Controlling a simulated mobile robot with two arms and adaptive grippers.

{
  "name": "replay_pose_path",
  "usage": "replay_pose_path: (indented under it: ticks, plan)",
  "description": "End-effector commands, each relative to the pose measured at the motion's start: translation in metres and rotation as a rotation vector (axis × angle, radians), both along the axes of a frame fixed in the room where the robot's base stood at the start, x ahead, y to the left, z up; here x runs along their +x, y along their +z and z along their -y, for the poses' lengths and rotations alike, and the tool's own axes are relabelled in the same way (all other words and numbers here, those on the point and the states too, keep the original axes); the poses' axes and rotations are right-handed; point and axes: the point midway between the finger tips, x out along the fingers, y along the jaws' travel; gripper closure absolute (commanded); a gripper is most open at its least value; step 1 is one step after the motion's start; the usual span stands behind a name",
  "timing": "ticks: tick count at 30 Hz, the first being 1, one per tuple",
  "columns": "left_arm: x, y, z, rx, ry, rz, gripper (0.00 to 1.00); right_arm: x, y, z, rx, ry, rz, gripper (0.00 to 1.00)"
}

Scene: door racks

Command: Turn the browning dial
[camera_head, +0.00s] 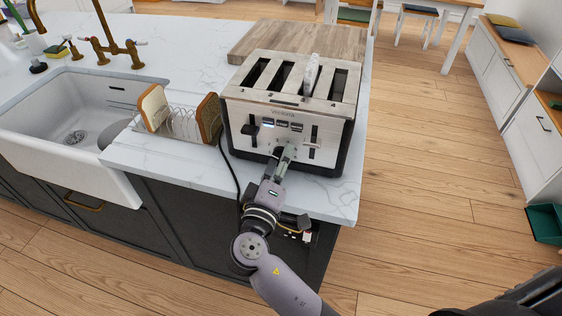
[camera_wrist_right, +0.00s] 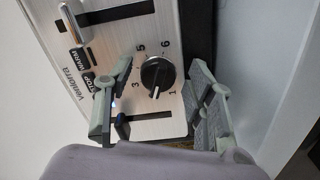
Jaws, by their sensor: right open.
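The metal four-slot toaster (camera_head: 290,110) stands on the white counter, its front facing me. Its black browning dial (camera_wrist_right: 158,73) shows in the right wrist view, with a pale mark pointing down in the picture, between the numbers 1 and 3. My right gripper (camera_head: 285,157) is at the toaster's front and hides the dial in the head view. In the wrist view the right gripper (camera_wrist_right: 161,68) is open, one finger on each side of the dial, with visible gaps; I cannot tell whether a fingertip touches the panel. My left gripper is not in view.
A wire toast rack (camera_head: 182,124) with two bread slices stands left of the toaster. A whitish slice (camera_head: 311,72) sticks up from a slot. A wooden board (camera_head: 300,40) lies behind. A black cord hangs over the counter edge. The sink (camera_head: 60,165) is at left.

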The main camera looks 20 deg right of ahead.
Motion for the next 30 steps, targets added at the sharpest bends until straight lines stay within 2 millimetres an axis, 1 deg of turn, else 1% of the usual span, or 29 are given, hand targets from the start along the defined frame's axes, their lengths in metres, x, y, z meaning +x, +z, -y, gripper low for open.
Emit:
replay_pose_path:
  ticks: [5,8,18,21,25,30]
  plan:
    - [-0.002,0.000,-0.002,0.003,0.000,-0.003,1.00,-0.003,0.000,-0.003,0.000,0.001,0.000,0.50]
    - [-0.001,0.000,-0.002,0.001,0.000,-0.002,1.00,-0.013,-0.001,-0.009,0.002,0.001,-0.002,0.50]
    - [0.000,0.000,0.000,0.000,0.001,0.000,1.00,-0.072,-0.001,-0.049,0.002,0.001,-0.003,0.50]
    - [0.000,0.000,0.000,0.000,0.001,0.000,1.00,-0.085,-0.001,-0.058,0.002,0.001,-0.002,0.50]
    - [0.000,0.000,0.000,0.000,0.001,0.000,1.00,-0.096,0.000,-0.065,0.001,0.000,-0.001,0.50]
    - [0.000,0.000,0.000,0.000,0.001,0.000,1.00,-0.100,0.000,-0.068,0.000,0.000,0.000,0.50]
